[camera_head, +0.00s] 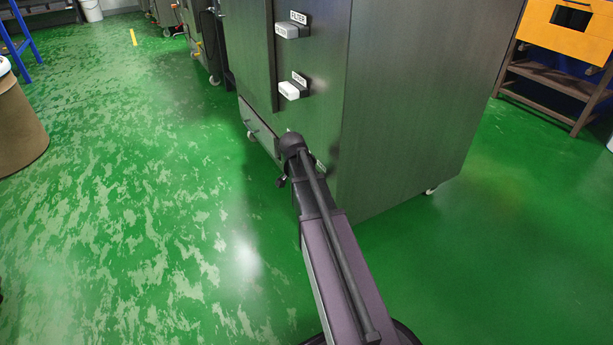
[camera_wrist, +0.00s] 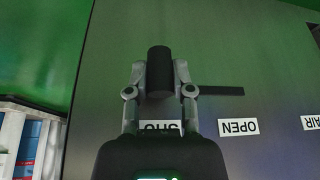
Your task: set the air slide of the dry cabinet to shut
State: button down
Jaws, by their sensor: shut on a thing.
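The dry cabinet (camera_head: 400,100) is a dark grey metal box on castors. Its front also fills most of the wrist view (camera_wrist: 260,60). The air slide's knob (camera_wrist: 159,70) is a dark cylinder in the wrist view. It stands at the left end of a dark slot (camera_wrist: 222,91), above a partly hidden label reading "SHU" (camera_wrist: 160,127). The "OPEN" label (camera_wrist: 238,127) is to its right, below the slot's bare right end. My gripper (camera_wrist: 159,85) has its two fingers closed on either side of the knob. In the head view my arm hides the gripper and slide.
An "AIR" label (camera_wrist: 312,123) is at the right of the wrist view. Open green floor (camera_head: 140,200) lies left of the cabinet.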

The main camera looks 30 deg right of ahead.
jog(key=shift+s, duration=0.3)
jog(key=shift+c, duration=2.4)
grip_release()
jog(key=shift+w, duration=0.2)
jog(key=w, duration=1)
jog(key=s+a+r+n+p, duration=0.2)
jog(key=s+a+r+p, duration=0.1)
jog(key=r+p, duration=0.6)
jog(key=s+a+r+n+y+p, duration=0.1)
jog(key=s+a+r+p, duration=0.2)
jog(key=r+p, duration=0.7)
jog(key=s+a+r+n+p, duration=0.2)
jog(key=a+r+p, duration=0.4)
jog(key=r+p, duration=0.3)
jog(key=shift+s+a+r+n+y+p, duration=0.2)
jog(key=shift+s+r+n+y+p, duration=0.15)
jog(key=shift+s+p, duration=0.4)
